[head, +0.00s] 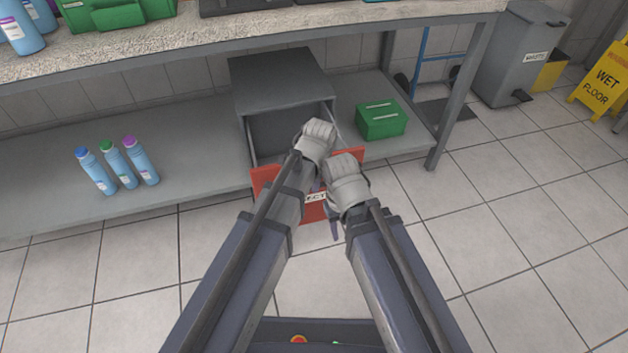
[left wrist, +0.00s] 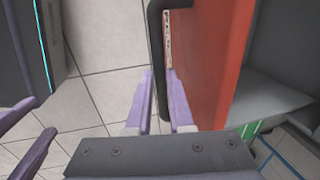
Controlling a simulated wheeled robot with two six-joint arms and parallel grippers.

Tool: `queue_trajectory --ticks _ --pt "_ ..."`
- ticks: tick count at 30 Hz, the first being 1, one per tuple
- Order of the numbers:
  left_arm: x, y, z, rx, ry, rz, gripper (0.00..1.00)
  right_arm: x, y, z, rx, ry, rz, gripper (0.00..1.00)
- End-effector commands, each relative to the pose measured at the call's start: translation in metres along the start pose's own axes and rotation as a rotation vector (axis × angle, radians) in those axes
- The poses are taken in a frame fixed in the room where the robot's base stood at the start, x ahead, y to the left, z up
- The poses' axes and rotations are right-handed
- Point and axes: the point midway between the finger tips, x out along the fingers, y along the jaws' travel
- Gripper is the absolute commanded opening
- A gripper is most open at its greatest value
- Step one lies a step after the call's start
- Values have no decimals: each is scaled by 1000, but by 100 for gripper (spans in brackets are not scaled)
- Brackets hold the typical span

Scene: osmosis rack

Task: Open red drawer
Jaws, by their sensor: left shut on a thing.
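The red drawer (head: 262,177) stands pulled out of a grey cabinet (head: 278,80) under the bench, and its empty-looking inside shows. Its red front, with a partly hidden label, also fills the right middle of the left wrist view (left wrist: 215,60). My left gripper (left wrist: 160,78) is shut on the dark bar handle (left wrist: 156,30) of the red front. In the head view, my left arm and hand hide the handle. My right gripper (left wrist: 28,128) shows at the left edge of the left wrist view, its purple fingers apart and empty, beside the drawer front.
Several blue bottles (head: 117,164) stand on the lower shelf (head: 200,150) left of the cabinet. A green box (head: 381,120) sits right of it. A grey waste bin (head: 517,55) and a yellow wet-floor sign (head: 605,80) stand at right. The tiled floor right of my arms is clear.

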Motion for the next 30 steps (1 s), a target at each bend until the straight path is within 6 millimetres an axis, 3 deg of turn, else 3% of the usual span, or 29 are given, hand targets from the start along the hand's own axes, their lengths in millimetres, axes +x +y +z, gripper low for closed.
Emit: queue_trajectory --ticks 5,6,14,23,30 --pt "0 0 0 0 0 -1 0 0 0 0 0 0 0 50" --pt "0 0 0 0 0 -1 21 0 0 0 0 0 0 50" --pt "0 0 0 0 0 -1 49 0 0 0 0 0 0 50" --pt "-1 -1 0 0 0 -1 49 -1 0 0 0 0 0 50" --pt "-15 -3 0 0 0 -1 49 -15 2 1 2 -1 1 50"
